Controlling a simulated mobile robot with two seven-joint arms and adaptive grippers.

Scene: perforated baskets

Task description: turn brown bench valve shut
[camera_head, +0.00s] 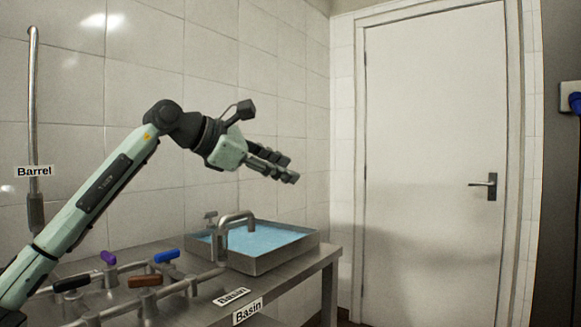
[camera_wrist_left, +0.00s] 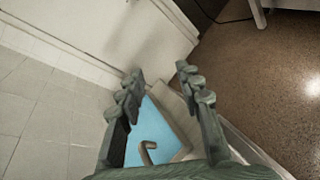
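The brown bench valve handle (camera_head: 145,281) sits on the pipework at the front left of the metal bench, in the head view. My left gripper (camera_head: 288,172) is in the air above the basin, up and to the right of the brown valve and well apart from it. In the left wrist view its two fingers (camera_wrist_left: 158,90) are spread with nothing between them; the basin (camera_wrist_left: 190,132) lies below. The brown valve is not visible in the wrist view. My right gripper is in neither view.
Purple (camera_head: 108,258), blue (camera_head: 166,256) and black (camera_head: 72,284) valve handles stand close around the brown one. A faucet (camera_head: 236,217) rises at the water-filled basin (camera_head: 290,256). A Barrel-labelled pipe (camera_head: 33,110) runs up the tiled wall. A closed door (camera_head: 435,150) is at right.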

